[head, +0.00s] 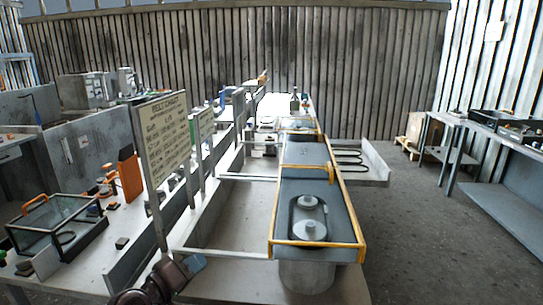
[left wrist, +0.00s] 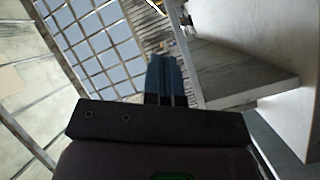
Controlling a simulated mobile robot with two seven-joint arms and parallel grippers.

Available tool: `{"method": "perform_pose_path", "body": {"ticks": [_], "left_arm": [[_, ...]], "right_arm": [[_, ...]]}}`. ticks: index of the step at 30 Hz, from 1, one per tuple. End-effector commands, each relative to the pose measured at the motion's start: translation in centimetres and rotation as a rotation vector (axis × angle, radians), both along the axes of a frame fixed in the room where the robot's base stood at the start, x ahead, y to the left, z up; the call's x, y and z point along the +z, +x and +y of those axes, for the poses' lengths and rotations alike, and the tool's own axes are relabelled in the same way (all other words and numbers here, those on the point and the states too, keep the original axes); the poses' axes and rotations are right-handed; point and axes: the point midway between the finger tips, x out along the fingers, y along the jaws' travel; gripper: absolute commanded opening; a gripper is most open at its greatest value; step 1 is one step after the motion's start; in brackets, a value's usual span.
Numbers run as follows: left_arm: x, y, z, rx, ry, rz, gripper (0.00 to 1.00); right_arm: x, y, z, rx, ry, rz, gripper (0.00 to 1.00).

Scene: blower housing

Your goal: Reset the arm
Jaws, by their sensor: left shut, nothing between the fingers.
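My left gripper (head: 194,265) is low in the head view, left of the middle, in front of the foot of the belt chart sign (head: 165,130). In the left wrist view my left gripper (left wrist: 166,65) shows two blue fingers side by side, shut with nothing between them. It is apart from the blower housing tray (head: 345,232), a grey tray with a yellow rim that stands to its right. My right gripper is not in view.
A glass-sided box with an orange handle (head: 60,225) and an orange part (head: 130,178) stand on the left bench. Sign posts line the bench edge. A workbench (head: 500,180) stands at the right. The floor (head: 420,240) between is clear.

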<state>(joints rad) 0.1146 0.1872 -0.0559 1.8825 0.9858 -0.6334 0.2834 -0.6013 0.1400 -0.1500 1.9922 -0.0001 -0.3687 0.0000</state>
Motion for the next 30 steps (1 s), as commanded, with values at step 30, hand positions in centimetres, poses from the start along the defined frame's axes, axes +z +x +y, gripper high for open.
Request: {"method": "perform_pose_path", "body": {"ticks": [30], "left_arm": [[-22.6,-25.8,9.7,0.195,1.118,0.105,0.0]], "right_arm": [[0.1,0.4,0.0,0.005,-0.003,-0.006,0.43]]}}
